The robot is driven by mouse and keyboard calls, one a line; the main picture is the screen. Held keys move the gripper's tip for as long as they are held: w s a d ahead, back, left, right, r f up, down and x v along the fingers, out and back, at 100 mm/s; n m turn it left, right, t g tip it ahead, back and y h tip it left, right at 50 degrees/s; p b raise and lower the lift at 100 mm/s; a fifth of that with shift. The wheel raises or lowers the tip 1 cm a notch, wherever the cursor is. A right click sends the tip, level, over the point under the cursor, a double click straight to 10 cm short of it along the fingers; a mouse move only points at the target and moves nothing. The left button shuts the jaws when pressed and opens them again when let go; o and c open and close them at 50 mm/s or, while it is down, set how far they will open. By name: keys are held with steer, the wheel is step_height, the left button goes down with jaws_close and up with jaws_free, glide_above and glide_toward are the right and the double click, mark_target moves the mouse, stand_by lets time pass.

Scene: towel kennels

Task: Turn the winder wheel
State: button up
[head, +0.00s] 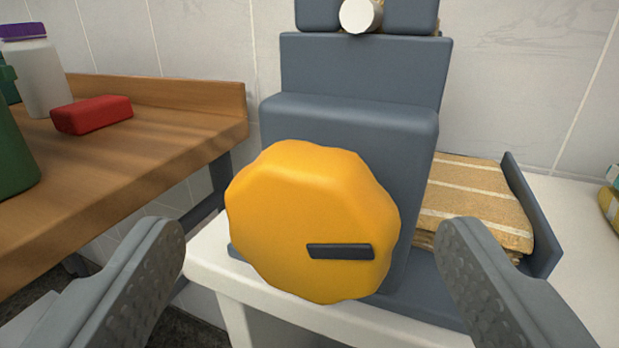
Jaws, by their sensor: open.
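The winder wheel (290,205) is a yellow, scallop-edged knob on the front of a blue-grey machine (350,130). A dark bar mark (340,251) lies level on its face, right of and below its middle. My gripper (312,255) is open, one finger to the lower left and one to the lower right of the wheel. The fingers show apart from the wheel, with nothing between them that they hold. How far the wheel is ahead of the fingertips I cannot tell.
The machine stands on a white table (220,270). Folded tan striped towels (475,200) lie in a tray at its right. A wooden bench (150,150) at left holds a red block (92,115), a white bottle (38,75) and a green container (12,140). A tiled wall stands behind.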

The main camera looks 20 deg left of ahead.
steer(key=shift+x, duration=0.8)
steer(key=c, duration=1)
steer(key=shift+m, duration=0.3)
